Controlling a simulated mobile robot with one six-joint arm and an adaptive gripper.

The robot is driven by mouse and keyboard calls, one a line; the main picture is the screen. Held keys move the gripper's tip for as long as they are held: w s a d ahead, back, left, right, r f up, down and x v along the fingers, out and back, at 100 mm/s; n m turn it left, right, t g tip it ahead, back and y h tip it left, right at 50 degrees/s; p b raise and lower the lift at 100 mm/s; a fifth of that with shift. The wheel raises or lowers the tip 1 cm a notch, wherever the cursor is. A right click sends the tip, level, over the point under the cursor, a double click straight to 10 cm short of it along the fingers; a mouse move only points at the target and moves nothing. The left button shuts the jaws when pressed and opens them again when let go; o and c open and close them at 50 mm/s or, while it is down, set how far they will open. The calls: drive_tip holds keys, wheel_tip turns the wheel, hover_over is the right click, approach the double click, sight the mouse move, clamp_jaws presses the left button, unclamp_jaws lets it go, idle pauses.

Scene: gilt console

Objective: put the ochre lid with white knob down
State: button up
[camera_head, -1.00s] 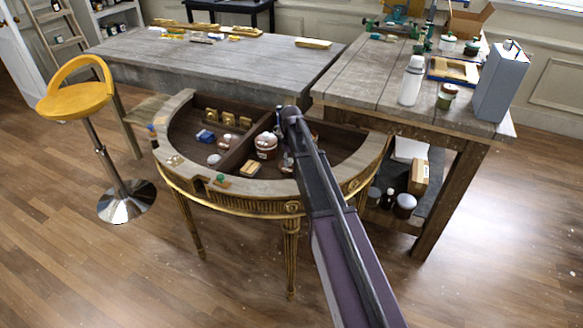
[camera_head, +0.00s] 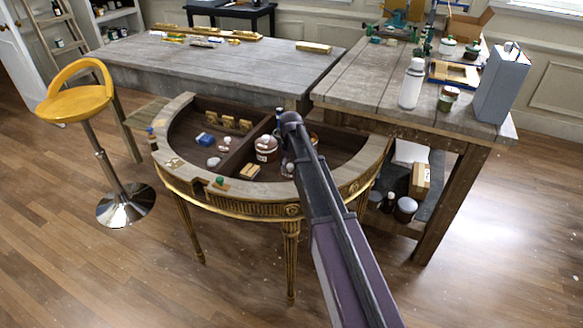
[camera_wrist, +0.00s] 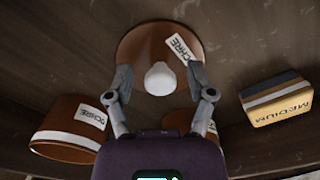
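In the wrist view, a white knob (camera_wrist: 160,79) stands in front of a round ochre-brown piece (camera_wrist: 148,45) with an OCHRE label. I cannot tell where lid ends and pot begins. My gripper (camera_wrist: 159,76) has its fingers spread, one on each side of the knob, with a visible gap to it. A second ochre pot (camera_wrist: 62,136) with a label and pale band is at the left. Another brown pot (camera_wrist: 178,121) is mostly hidden behind my gripper. In the head view, my arm hides the lid; a brown labelled pot (camera_head: 266,150) is just left of it.
A block marked MEDIUM (camera_wrist: 277,97) lies to the right in the wrist view. The half-round gilt console (camera_head: 250,187) has a raised rim and a dark divider (camera_head: 244,146). Small blue (camera_head: 204,138) and gold pieces (camera_head: 228,122) occupy its left compartment.

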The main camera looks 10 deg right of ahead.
sight(291, 166)
drive_tip(key=shift+r, duration=0.1)
wheel_tip(291, 166, up, 12)
drive_tip(key=p, duration=1.2)
idle(0.3)
drive_tip(key=shift+r, duration=0.1)
idle(0.6)
drive_tip(key=s+m, duration=0.3)
drive_tip(key=s, duration=2.5)
drive_tip(key=shift+s+m, duration=0.25)
drive_tip(key=shift+m, duration=0.05)
wheel_tip(291, 166, up, 3)
drive_tip(key=p, duration=0.3)
